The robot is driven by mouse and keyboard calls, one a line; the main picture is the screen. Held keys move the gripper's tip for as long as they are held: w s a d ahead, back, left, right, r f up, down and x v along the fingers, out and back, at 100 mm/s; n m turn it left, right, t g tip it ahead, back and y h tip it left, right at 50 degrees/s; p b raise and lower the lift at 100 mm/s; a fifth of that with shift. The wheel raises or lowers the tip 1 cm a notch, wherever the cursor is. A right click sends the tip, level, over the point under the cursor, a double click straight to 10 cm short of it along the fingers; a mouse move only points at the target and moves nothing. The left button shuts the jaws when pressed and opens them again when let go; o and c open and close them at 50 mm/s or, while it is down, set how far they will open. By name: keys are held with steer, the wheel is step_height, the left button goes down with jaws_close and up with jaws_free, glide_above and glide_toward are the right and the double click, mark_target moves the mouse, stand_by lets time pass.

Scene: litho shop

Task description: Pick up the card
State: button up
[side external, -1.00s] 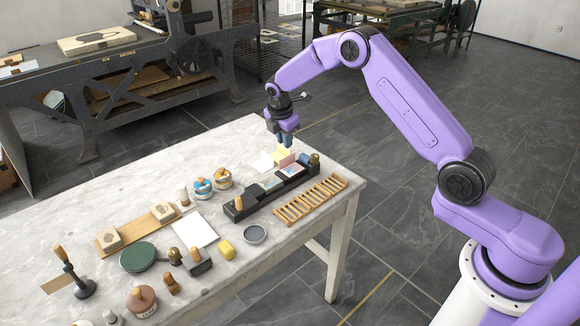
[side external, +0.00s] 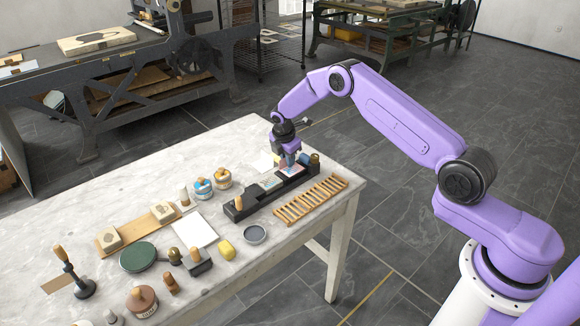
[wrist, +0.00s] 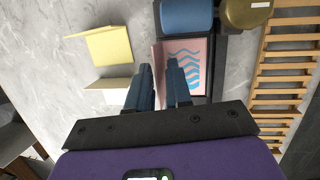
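A folded pink card (wrist: 187,62) with blue wavy lines lies at the black tray (wrist: 217,72). One leaf of it (wrist: 157,62) stands up, seen nearly edge-on. My gripper (wrist: 159,70) is open, its two dark blue fingers apart. In the wrist view the fingertips appear on either side of the raised leaf; I cannot tell whether they touch it. In the side view my gripper (side external: 290,160) is low over the far end of the tray (side external: 245,210) and partly hides the card. A folded yellow card (wrist: 108,46) and a folded cream card (wrist: 108,84) are to the left.
A blue roller (wrist: 186,16) and a brass-coloured cylinder (wrist: 246,12) sit beyond the card. A wooden slatted rack (side external: 310,200) runs along the tray. Tins, stamps and a white sheet (side external: 193,230) crowd the nearer table; bare marble (side external: 180,165) lies behind.

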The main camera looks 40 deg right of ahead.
jaws_close()
